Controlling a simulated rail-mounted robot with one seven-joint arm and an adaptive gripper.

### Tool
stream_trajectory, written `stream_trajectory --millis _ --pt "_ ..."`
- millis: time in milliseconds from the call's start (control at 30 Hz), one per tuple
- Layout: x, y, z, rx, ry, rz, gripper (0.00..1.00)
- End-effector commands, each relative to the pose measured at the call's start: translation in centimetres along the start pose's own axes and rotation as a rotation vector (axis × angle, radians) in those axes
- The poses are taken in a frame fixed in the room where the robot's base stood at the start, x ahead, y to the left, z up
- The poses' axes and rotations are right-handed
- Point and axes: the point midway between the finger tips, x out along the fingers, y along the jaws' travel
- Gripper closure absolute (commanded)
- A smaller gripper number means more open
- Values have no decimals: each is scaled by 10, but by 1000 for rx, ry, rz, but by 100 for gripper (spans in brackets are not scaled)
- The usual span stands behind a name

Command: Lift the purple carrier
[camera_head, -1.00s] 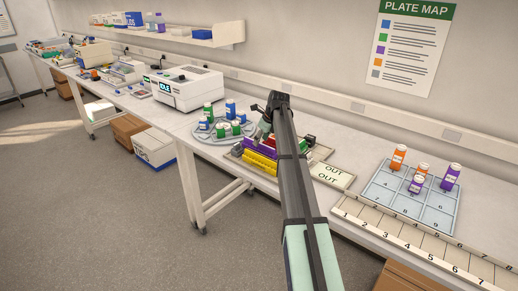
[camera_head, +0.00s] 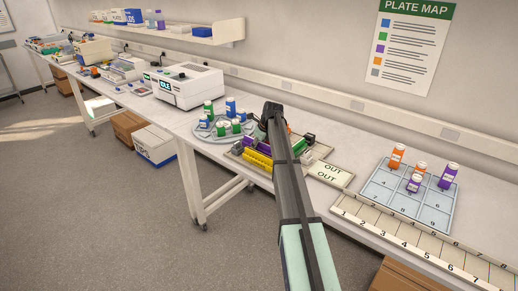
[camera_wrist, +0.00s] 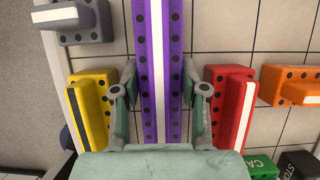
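The purple carrier (camera_wrist: 150,95), a long bar with a white stripe and rows of dark dots, runs up the middle of the wrist view. My gripper (camera_wrist: 161,88) is open, with one finger on each side of it and a visible gap on both sides. In the head view the purple carrier (camera_head: 248,147) is partly seen left of my arm; my arm hides the fingers there.
A yellow carrier (camera_wrist: 90,112) stands close left of my fingers and a red carrier (camera_wrist: 230,110) close right. A grey carrier (camera_wrist: 82,20) and an orange one (camera_wrist: 293,85) lie farther out. A round rack of bottles (camera_head: 198,132) is behind.

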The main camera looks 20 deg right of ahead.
Motion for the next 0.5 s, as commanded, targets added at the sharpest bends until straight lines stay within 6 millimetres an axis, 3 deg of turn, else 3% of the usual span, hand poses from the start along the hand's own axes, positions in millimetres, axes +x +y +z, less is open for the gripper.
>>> stream_trajectory --millis 33,67,500 --pt "0 0 0 0 0 0 90" --pt "0 0 0 0 0 0 100" --pt "-4 0 2 0 -1 0 100"
